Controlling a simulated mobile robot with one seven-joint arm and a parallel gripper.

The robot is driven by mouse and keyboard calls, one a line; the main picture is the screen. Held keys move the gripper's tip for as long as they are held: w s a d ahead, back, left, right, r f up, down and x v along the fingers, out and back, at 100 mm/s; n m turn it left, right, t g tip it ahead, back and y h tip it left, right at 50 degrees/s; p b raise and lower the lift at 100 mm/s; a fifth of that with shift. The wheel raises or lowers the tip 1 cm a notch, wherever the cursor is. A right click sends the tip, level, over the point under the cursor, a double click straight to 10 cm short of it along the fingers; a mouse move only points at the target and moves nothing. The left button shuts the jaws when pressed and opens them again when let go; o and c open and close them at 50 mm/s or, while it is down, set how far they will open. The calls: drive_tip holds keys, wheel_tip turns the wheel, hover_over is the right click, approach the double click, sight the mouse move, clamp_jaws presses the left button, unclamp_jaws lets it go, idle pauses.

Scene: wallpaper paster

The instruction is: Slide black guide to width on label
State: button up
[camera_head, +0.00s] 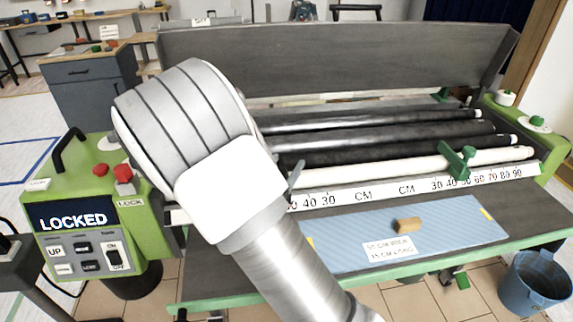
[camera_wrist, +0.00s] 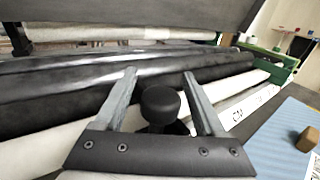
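The black guide's round knob (camera_wrist: 160,104) shows in the wrist view, between the two grey fingers of my gripper (camera_wrist: 160,73). The fingers are open, with a visible gap on both sides of the knob. In the head view my arm hides the black guide, and only a bit of a finger shows by the white roller. The printed label (camera_head: 389,247) lies on the blue sheet (camera_head: 345,245). Its small text appears to give a width of 50 cm and a length I cannot read surely.
A white CM ruler (camera_head: 385,190) runs along the machine front. A green guide (camera_head: 458,160) sits on its right part. A wooden block (camera_head: 408,225) lies on the blue sheet. The control box (camera_head: 85,225) at left reads LOCKED. A blue bucket (camera_head: 535,285) stands at right.

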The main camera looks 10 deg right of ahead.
drive_tip(key=shift+s, duration=0.1)
drive_tip(key=p+v, duration=0.2)
drive_tip(key=v, duration=1.5)
drive_tip(key=shift+s, duration=0.1)
